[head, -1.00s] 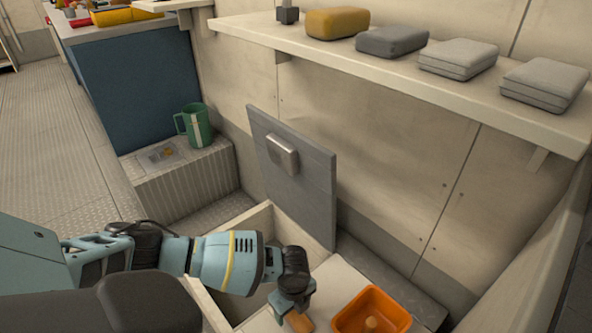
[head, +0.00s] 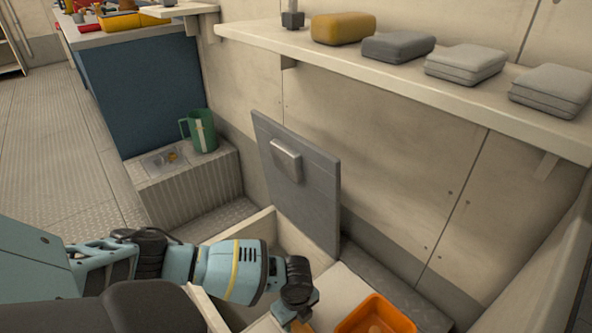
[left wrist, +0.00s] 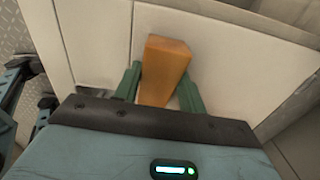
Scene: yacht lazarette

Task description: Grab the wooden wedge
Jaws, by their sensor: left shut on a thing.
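The wooden wedge (left wrist: 165,70) is an orange-brown tapered block, seen in the left wrist view. It sits between the two green fingers of my left gripper (left wrist: 160,88), which is shut on it. The wedge's near part is hidden behind the gripper body. Pale panels lie behind it; I cannot tell whether it touches them. In the head view my left gripper (head: 293,316) is at the bottom edge, pointing down, with only a sliver of the wedge (head: 301,326) showing. My right gripper is not in view.
An orange bin (head: 376,316) stands just right of the gripper on a pale surface (head: 345,293). An open pale locker (head: 272,232) has a raised grey lid (head: 297,180) behind it. A shelf (head: 400,88) with several folded blocks runs above. A green mug (head: 203,132) stands on a step at left.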

